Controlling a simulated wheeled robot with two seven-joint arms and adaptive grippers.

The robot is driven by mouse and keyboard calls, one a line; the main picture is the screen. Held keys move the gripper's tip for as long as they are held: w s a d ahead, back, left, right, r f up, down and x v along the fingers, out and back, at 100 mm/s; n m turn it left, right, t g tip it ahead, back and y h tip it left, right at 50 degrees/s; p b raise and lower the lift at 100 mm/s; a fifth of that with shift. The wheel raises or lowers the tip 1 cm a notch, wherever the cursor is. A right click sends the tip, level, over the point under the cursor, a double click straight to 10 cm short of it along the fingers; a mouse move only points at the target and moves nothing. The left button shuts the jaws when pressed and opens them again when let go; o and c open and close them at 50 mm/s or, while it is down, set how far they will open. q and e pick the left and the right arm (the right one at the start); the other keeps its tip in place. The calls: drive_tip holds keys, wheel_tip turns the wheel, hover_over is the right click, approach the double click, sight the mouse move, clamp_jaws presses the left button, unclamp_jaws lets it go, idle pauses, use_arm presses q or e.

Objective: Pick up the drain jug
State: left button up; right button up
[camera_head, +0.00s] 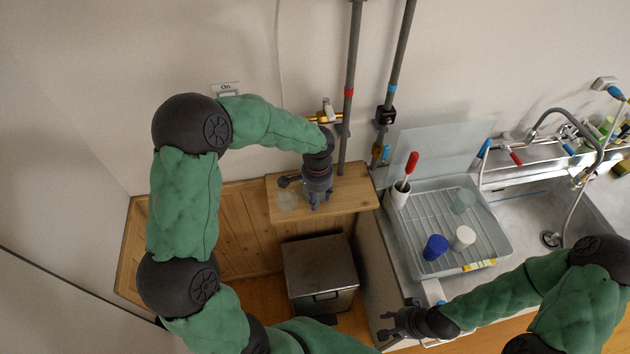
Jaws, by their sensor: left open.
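A brass tap (326,117) on the grey pipe is above the shelf. My right gripper (386,326) is at the front of the counter, open and empty.
A metal bin (320,270) stands below the shelf. On the right counter, a drying rack (475,228) holds a blue cup (435,247), a white cup (462,238) and a clear one. A sink (560,208) is further right. Two vertical pipes rise behind the shelf.

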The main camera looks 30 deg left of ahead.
use_arm(q)
drive_tip(key=shift+f, duration=1.3)
clamp_jaws()
drive_tip(key=shift+r, duration=0.1)
drive_tip(key=shift+w+r, duration=0.1)
drive_tip(key=shift+r, duration=0.4)
wheel_tip(320, 180, up, 2)
drive_tip(key=shift+r, duration=0.1)
drive_tip(key=s+d+r, duration=0.2)
drive_tip(key=d+r, duration=0.7)
drive_tip(key=d, duration=0.4)
drive_tip(key=shift+s+d+r, duration=0.35)
drive_tip(key=shift+d+r, duration=0.05)
